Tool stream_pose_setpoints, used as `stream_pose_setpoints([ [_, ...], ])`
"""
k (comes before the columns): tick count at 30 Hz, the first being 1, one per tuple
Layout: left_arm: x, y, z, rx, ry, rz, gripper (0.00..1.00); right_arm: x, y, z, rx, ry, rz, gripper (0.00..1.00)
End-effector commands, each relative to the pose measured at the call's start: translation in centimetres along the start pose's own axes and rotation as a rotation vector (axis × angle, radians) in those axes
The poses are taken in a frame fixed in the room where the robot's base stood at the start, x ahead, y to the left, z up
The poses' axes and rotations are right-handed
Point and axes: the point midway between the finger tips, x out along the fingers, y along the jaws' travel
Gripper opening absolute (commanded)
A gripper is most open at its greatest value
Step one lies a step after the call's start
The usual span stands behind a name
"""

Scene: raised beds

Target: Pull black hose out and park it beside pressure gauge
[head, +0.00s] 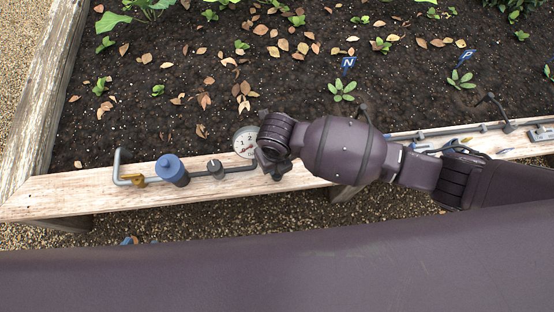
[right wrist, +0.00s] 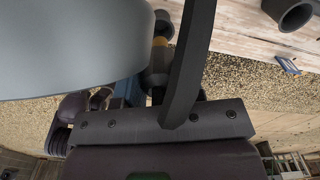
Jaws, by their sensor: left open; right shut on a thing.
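The white-faced pressure gauge (head: 245,140) stands on the bed's wooden rim. I cannot make out a black hose for certain. My right gripper (right wrist: 160,118) shows in the right wrist view by its dark palm plate and one long finger. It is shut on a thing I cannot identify. A large smooth grey form (right wrist: 65,45) close to the lens hides the other finger.
A dark lever (head: 490,103) stands at right. In the right wrist view a dark cup (right wrist: 290,12) sits on wood.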

Motion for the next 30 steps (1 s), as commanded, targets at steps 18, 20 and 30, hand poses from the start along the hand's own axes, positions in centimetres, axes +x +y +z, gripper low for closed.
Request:
stream_pose_setpoints([
  [18, 0.0, -0.1, -0.5, 0.001, 0.01, -0.002, 0.43, 0.1, 0.0, 0.0, 0.0, -0.001, 0.0, 0.11],
  [20, 0.0, -0.1, -0.4, 0.0, 0.009, -0.002, 0.43, 0.2, 0.0, 0.0, 0.0, 0.0, 0.0, 0.11],
  [30, 0.2, 0.0, -0.1, 0.0, 0.003, 0.001, 0.43, 0.9, 0.0, 0.0, 0.001, 0.0, 0.0, 0.11],
])
